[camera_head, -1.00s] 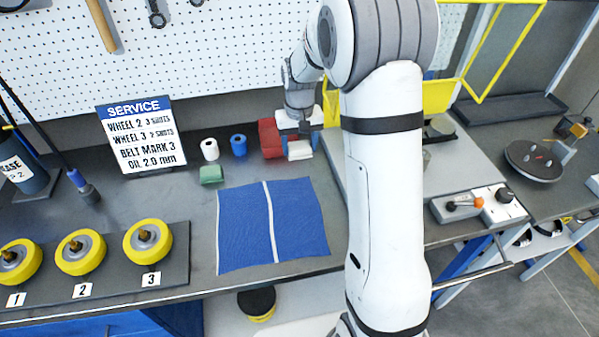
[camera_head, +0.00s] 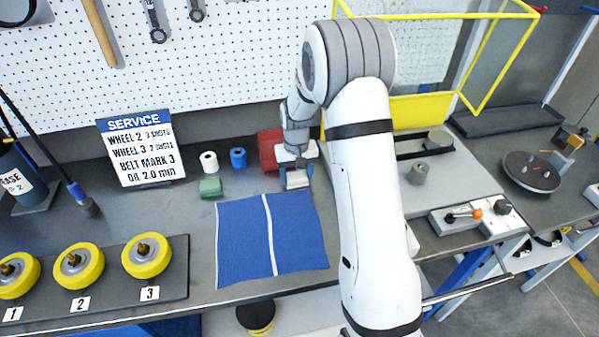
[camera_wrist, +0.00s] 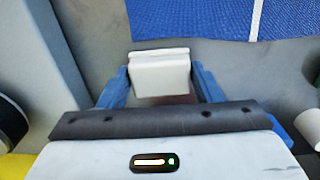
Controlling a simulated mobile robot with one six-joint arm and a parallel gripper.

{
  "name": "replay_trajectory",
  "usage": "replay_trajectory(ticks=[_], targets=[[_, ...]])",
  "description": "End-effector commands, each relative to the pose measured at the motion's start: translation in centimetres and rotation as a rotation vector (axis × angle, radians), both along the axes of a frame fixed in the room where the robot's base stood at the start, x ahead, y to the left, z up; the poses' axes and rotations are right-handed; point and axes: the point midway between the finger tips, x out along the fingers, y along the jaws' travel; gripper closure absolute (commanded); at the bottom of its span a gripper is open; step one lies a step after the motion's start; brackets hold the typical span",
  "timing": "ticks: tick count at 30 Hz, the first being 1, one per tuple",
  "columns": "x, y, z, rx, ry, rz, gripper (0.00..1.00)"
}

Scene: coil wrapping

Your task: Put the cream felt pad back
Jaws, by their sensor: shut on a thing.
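My gripper (camera_head: 297,176) is at the back of the bench, just in front of the red block (camera_head: 269,150) and by the top right corner of the blue cloth (camera_head: 272,240). It is shut on the cream felt pad (camera_head: 296,181). In the wrist view the cream pad (camera_wrist: 160,76) sits between the two blue fingers, with the blue cloth (camera_wrist: 195,15) beyond it. Whether the pad touches the bench is hard to tell.
A green block (camera_head: 210,187), a white roll (camera_head: 209,161) and a blue roll (camera_head: 238,158) stand left of my gripper. The service sign (camera_head: 140,148) is further left. Yellow wheels (camera_head: 80,265) lie at the front left. A yellow-framed machine (camera_head: 450,175) is on the right.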

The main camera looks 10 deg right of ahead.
Motion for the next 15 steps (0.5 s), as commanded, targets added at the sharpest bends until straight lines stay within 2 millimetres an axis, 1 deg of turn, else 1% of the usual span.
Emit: replay_trajectory(ticks=[3, 7, 8, 15], targets=[[0.02, 0.02, 0.02, 0.0, -0.001, 0.0, 0.62], [0.01, 0.03, -0.44, 0.0, 0.0, 0.001, 0.62], [0.01, 0.04, -0.27, 0.0, -0.001, 0.001, 0.38], [0.01, 0.06, -0.22, 0.0, 0.0, 0.001, 0.19]])
